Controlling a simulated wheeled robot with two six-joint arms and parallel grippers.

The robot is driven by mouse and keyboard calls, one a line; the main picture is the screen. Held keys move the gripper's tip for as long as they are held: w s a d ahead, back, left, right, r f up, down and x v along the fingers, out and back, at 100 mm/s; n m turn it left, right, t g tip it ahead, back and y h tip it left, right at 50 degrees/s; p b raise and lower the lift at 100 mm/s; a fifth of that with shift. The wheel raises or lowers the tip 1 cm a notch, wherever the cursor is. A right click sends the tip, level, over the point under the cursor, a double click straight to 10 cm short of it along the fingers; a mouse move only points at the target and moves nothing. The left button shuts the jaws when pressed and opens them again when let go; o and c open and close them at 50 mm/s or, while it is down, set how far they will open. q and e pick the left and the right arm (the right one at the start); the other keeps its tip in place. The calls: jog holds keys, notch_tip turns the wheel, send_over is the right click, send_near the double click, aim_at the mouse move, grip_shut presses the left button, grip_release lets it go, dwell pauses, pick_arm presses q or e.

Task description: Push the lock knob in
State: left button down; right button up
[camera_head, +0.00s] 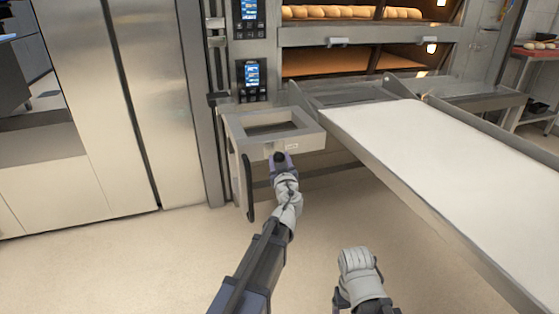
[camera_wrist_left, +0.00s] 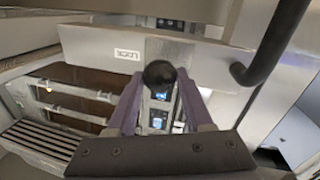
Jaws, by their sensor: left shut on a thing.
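The lock knob is a round black ball on the front of a grey metal frame (camera_head: 262,128). It shows in the head view (camera_head: 280,157) and in the middle of the left wrist view (camera_wrist_left: 159,74). A small LOCK label (camera_wrist_left: 128,54) is on the panel beside it. My left gripper (camera_head: 282,161) is at the knob, its two purple fingers on either side, shut on it. The fingers also show in the left wrist view (camera_wrist_left: 158,100). My right arm is low in the head view, away from the frame; its right gripper (camera_head: 358,264) shows no clear fingertips.
A black bar handle (camera_head: 249,188) hangs left of the knob. A long white loading surface (camera_head: 440,170) extends on the right. Deck ovens with bread loaves (camera_head: 350,12) and lit control panels (camera_head: 251,77) stand behind. The floor at front left is clear.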

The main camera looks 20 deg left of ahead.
aim_at(278, 161)
pick_arm(q)
jog(key=shift+a+x, duration=0.25)
jog(key=shift+x, duration=1.05)
jog(key=shift+s, duration=0.1)
jog(key=shift+c, duration=1.6)
grip_release()
jog(key=shift+s, duration=0.1)
jog(key=v, duration=0.7)
jog(key=shift+s+d, duration=0.15)
jog(key=shift+s, duration=0.15)
